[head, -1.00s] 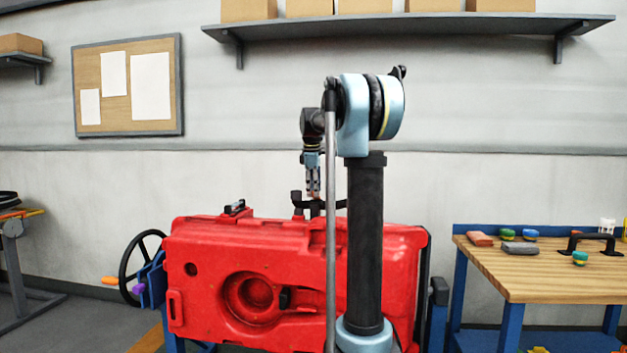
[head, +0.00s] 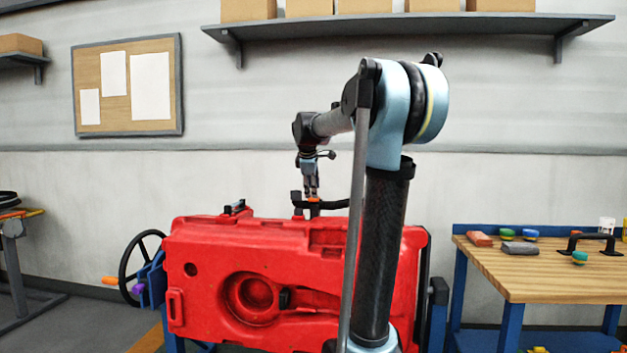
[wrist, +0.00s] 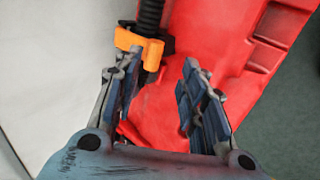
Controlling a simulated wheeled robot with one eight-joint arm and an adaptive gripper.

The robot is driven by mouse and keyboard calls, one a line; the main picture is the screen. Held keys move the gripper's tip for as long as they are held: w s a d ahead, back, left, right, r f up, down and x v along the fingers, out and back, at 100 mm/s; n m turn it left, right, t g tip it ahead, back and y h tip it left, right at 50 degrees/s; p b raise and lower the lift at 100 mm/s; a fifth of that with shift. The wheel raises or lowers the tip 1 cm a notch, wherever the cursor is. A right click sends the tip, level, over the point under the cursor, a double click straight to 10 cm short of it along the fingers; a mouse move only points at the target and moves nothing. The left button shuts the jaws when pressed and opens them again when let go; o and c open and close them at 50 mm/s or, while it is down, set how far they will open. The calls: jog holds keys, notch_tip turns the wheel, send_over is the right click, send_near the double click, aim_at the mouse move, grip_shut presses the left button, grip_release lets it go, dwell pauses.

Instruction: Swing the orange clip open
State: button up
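The orange clip (wrist: 143,47) sits across a black ribbed hose (wrist: 151,15) at the top of the wrist view, beside the red tank (wrist: 185,115). In the head view a small orange spot of the clip (head: 315,200) shows just under my gripper (head: 311,190), above the top of the red tank (head: 205,270). In the wrist view my gripper (wrist: 153,72) has its two fingers well apart with nothing between them. The clip lies just beyond the fingertips, nearer the left finger. I cannot tell whether the left fingertip touches it.
A black handwheel (head: 140,265) stands left of the tank. A wooden workbench (head: 535,270) with small items stands at the right. A wall shelf (head: 410,28) with boxes runs above. The air left of my gripper is clear.

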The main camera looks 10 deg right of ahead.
jog(key=v, duration=1.3)
jog(key=s+d+f+m, duration=0.1)
jog(key=s+f+m, duration=0.1)
jog(key=s+f, duration=0.3)
jog(key=shift+f+g, duration=0.3)
